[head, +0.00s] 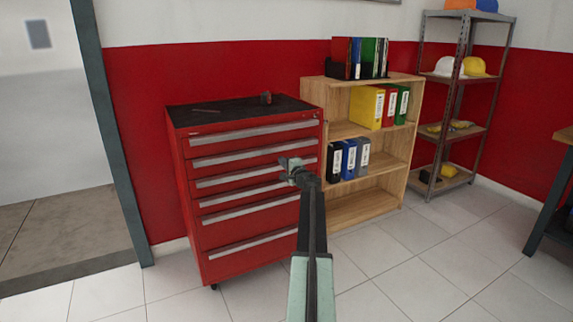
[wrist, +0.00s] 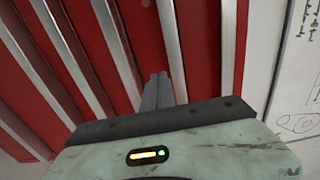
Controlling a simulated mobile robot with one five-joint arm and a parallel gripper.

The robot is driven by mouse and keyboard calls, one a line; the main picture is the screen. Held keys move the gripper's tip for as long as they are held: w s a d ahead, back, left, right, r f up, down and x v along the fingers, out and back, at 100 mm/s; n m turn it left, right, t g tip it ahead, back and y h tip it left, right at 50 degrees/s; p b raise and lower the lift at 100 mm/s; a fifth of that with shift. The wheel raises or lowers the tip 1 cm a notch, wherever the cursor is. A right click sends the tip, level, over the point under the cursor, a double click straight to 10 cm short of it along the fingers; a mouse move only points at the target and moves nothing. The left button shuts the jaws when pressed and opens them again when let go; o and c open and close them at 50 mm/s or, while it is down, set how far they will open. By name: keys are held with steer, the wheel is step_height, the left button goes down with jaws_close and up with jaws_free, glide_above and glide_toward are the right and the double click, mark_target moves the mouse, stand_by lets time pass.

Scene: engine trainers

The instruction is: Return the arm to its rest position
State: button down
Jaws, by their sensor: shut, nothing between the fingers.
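My gripper (head: 288,164) is at the end of my outstretched arm in the head view, in front of the upper right drawers of a red tool cabinet (head: 184,180). In the wrist view my gripper (wrist: 160,76) has its grey fingers together, with nothing between them. The cabinet's red drawer fronts and pale handles (wrist: 112,60) fill most of the wrist view behind the fingers. I cannot tell the exact gap between the fingertips and the drawers.
A wooden shelf (head: 372,207) with binders stands right of the cabinet. A metal rack (head: 464,85) with helmets is farther right. A dark door frame (head: 112,130) is at the left. A table edge (head: 562,136) shows at the far right. The tiled floor between is clear.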

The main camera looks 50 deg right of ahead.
steer(key=v, duration=0.7)
steer(key=shift+a+f, duration=0.1)
steer(key=shift+a, duration=0.1)
